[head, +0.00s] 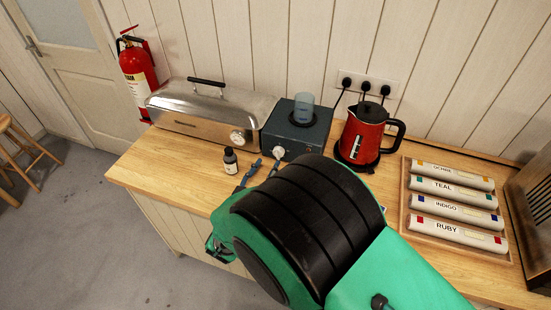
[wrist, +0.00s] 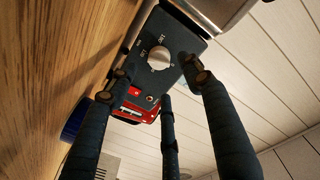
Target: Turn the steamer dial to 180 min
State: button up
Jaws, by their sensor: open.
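The steamer (head: 207,113) is a long silver case with a black lid handle, at the back left of the counter in the head view. Its round pale dial (head: 238,136) is at the right end of its front; its reading is too small to tell. In the wrist view only a corner of the silver case (wrist: 222,10) shows at the top, its dial out of sight. My gripper (head: 262,169) is open and empty, its dark blue fingers in front of the dark box, right of the steamer dial. The fingers also show in the wrist view (wrist: 160,88), apart from the box's knob.
The dark blue-grey box (head: 298,128) has a pale knob (wrist: 158,57) and carries a clear beaker (head: 303,104). A red kettle (head: 364,131) and a tray (head: 407,205) of labelled rolls are right. My arm hides the middle counter.

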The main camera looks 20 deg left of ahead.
aim_at(276, 156)
jog(key=shift+w+d+b, duration=0.15)
jog(key=shift+w+b, duration=0.15)
jog(key=shift+w, duration=1.4)
jog(key=shift+w+d+b, duration=0.15)
jog(key=shift+w+b, duration=0.1)
jog(key=shift+w, duration=1.45)
jog(key=c, duration=1.1)
